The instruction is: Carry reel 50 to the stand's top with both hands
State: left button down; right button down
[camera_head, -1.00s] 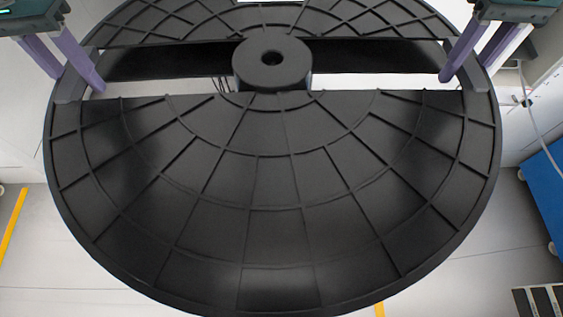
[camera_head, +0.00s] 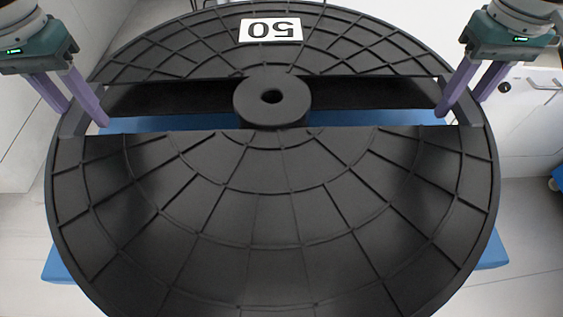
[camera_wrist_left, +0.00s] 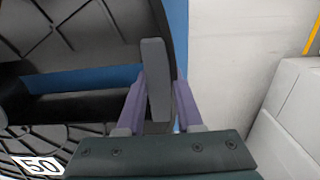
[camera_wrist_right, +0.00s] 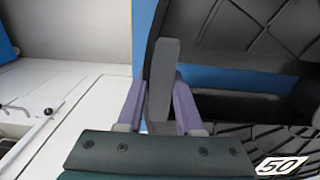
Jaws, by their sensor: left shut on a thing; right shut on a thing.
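Reel 50 (camera_head: 290,215) is a large black ribbed disc with a central hub and two long slots. It fills most of the head view. Its white "50" label (camera_head: 270,29) appears upside down at the far side and also shows in the right wrist view (camera_wrist_right: 281,166). My left gripper (camera_head: 84,115) is shut on the bar at the reel's left edge, and my right gripper (camera_head: 460,107) on the bar at its right edge. A blue surface (camera_head: 62,266) lies below the reel, mostly hidden by it; I cannot tell whether it is the stand's top.
White cabinets (camera_head: 530,112) stand at the right, with a dark round knob. Pale floor (camera_head: 530,225) shows at both sides. A blue object is cut off at the right edge. In the left wrist view, a white block (camera_wrist_left: 290,120) stands beyond the gripper.

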pick_arm(q)
jog(key=shift+f, duration=0.55)
pick_arm(e)
jog(key=shift+f, duration=0.5)
pick_arm(q)
jog(key=shift+f+b, duration=0.15)
jog(key=shift+b, duration=0.15)
pick_arm(e)
jog(key=shift+f, duration=0.2)
